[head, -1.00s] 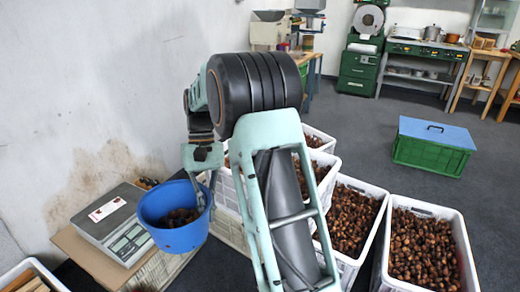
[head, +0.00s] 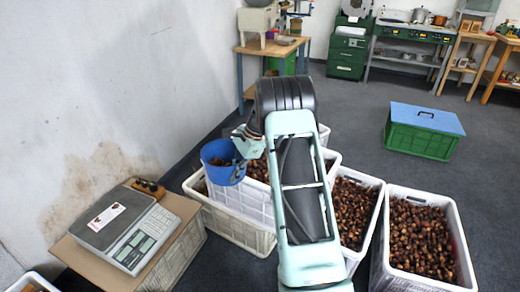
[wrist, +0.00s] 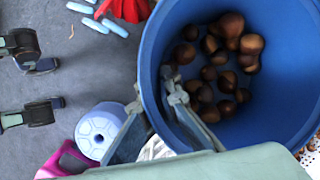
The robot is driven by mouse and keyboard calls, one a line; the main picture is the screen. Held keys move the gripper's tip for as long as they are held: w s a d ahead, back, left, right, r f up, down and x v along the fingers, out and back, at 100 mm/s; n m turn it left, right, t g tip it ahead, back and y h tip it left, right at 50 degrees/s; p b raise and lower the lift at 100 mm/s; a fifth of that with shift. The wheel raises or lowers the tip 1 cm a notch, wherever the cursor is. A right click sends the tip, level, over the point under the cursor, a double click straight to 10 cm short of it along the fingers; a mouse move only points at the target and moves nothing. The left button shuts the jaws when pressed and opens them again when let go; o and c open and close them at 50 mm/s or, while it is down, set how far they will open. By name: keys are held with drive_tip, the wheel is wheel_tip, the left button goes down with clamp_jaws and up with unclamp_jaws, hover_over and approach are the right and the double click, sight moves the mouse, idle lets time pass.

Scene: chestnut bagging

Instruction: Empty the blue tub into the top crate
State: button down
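The blue tub (head: 217,172) hangs in the air with several brown chestnuts in its bottom, which also show in the wrist view inside the tub (wrist: 285,95). It looks close to upright. My gripper (head: 241,160) is shut on the tub's rim; in the wrist view its fingers (wrist: 157,108) pinch the wall, one inside and one outside. The top crate (head: 243,204), white and holding chestnuts, sits on another white crate (head: 233,228). The tub appears at or over its left end; the exact height is unclear. My arm hides the crate's right part.
Two white crates full of chestnuts stand to the right, the nearer one (head: 379,268) at the front. A scale (head: 125,230) sits on a cardboard-topped crate at left. A green box with a blue lid (head: 424,130) stands on open floor behind. The wall is close on the left.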

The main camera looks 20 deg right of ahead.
drive_tip(key=w+d+m+t+p, duration=0.1)
drive_tip(key=w+d+m, duration=0.1)
drive_tip(key=w+d+f+m+h+p, duration=0.1)
drive_tip(key=w+d+m, duration=0.1)
drive_tip(key=m, duration=0.1)
drive_tip(key=w+d+f+m+t+p, duration=0.1)
drive_tip(key=w+d+m, duration=0.1)
drive_tip(key=shift+w+d+m+t+h, duration=0.15)
drive_tip(key=shift+d+m+t+h, duration=0.15)
drive_tip(key=shift+d+m+h, duration=0.1)
drive_tip(key=shift+w+d+f+m+t+h+p, duration=0.8)
drive_tip(key=shift+w+d+m+t+h+p, duration=0.45)
drive_tip(key=shift+w+d+m+p, duration=3.2)
drive_tip(key=s+d+r+m+t+y+b, duration=0.1)
drive_tip(key=s+d+m+t+y+b, duration=0.3)
drive_tip(key=b, duration=1.2)
drive_tip(key=s+d+r+m+t+y+b, duration=0.2)
drive_tip(key=s+t+b, duration=0.4)
drive_tip(key=t+b, duration=0.6)
drive_tip(key=d+m+y+b, duration=0.1)
drive_tip(key=d+m+b, duration=0.1)
drive_tip(key=b, duration=0.2)
drive_tip(key=shift+s+d+y, duration=0.15)
drive_tip(key=shift+s+y, duration=0.1)
drive_tip(key=shift+y, duration=0.1)
